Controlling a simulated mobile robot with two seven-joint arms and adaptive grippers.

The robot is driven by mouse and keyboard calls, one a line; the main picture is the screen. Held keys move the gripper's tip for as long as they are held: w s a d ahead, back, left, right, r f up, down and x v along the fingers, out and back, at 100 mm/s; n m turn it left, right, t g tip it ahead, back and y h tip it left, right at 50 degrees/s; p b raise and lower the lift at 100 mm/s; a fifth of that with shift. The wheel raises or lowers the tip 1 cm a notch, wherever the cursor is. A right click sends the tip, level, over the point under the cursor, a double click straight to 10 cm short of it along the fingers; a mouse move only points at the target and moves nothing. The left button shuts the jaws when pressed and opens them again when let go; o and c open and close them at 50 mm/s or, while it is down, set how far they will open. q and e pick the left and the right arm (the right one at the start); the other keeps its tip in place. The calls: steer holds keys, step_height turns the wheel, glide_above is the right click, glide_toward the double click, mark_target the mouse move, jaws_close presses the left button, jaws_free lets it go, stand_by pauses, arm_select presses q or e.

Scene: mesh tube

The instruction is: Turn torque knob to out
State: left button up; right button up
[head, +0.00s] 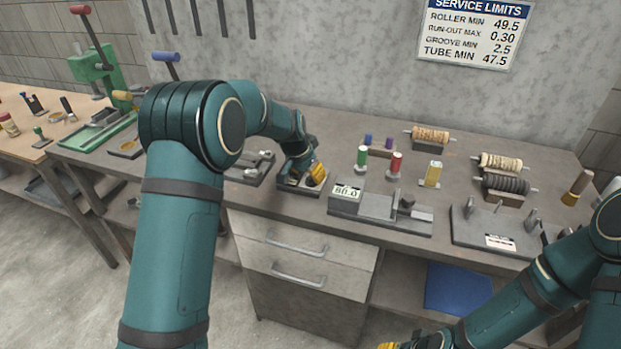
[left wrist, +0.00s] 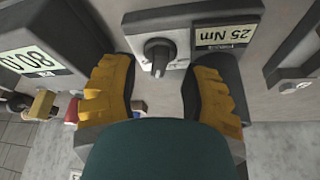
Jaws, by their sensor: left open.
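In the head view my left gripper (head: 314,174) is over the small grey device (head: 290,189) and hides the knob. My right gripper (head: 408,345) is cut off at the bottom edge.
Green and red bottles (head: 395,164) and rollers (head: 430,136) stand farther right. Drawers (head: 298,262) are below.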

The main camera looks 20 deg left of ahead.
arm_select(q)
steer(key=shift+x, duration=1.05)
jaws_close()
